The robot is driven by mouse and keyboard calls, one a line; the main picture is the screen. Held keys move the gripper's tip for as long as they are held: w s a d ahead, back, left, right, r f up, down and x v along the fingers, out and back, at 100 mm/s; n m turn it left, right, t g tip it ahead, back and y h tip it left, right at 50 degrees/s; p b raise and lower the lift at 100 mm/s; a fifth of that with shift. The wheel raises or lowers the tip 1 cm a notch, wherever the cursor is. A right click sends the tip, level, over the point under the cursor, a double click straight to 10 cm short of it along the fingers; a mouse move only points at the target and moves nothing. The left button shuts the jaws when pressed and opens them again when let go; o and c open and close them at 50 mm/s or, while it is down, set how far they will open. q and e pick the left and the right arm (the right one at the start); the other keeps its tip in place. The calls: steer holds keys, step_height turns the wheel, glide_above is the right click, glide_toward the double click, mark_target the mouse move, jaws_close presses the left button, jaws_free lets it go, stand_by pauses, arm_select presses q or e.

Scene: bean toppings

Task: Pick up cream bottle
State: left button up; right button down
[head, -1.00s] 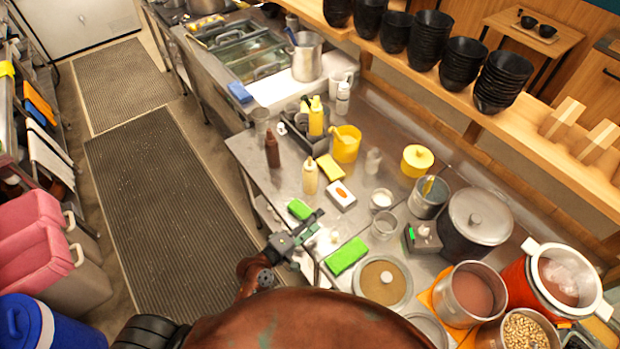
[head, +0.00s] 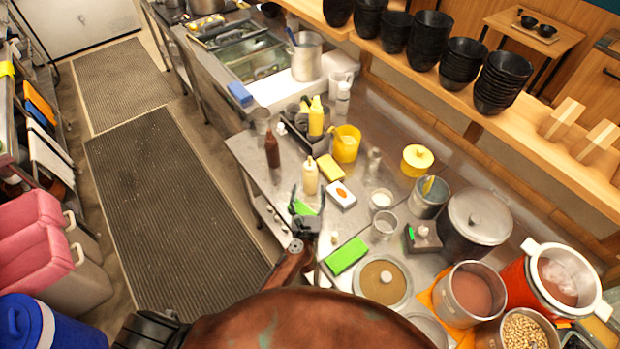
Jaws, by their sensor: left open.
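A cream-coloured bottle (head: 310,177) with a pale pointed tip stands upright on the steel counter (head: 250,172), in the middle of the head view. My left gripper (head: 306,199) is just in front of it, with its open fingers pointing at the bottle. The gap between the fingers looks empty, and I cannot tell whether a finger touches the bottle. My right gripper is not in view.
A brown bottle (head: 272,150) stands to the left of the cream bottle. A yellow block (head: 330,168) and a white-orange box (head: 342,195) lie close on its right. Behind is a dark caddy (head: 300,135) with a yellow bottle (head: 316,118). Pots (head: 475,222) crowd the right.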

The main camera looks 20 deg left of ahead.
mark_target(310, 182)
arm_select(q)
steer(key=x, duration=0.4)
steer(key=shift+w, duration=0.55)
steer(key=shift+r, duration=0.1)
steer(key=c, duration=0.9)
steer(key=shift+r+p, duration=0.1)
steer(key=shift+p, duration=0.2)
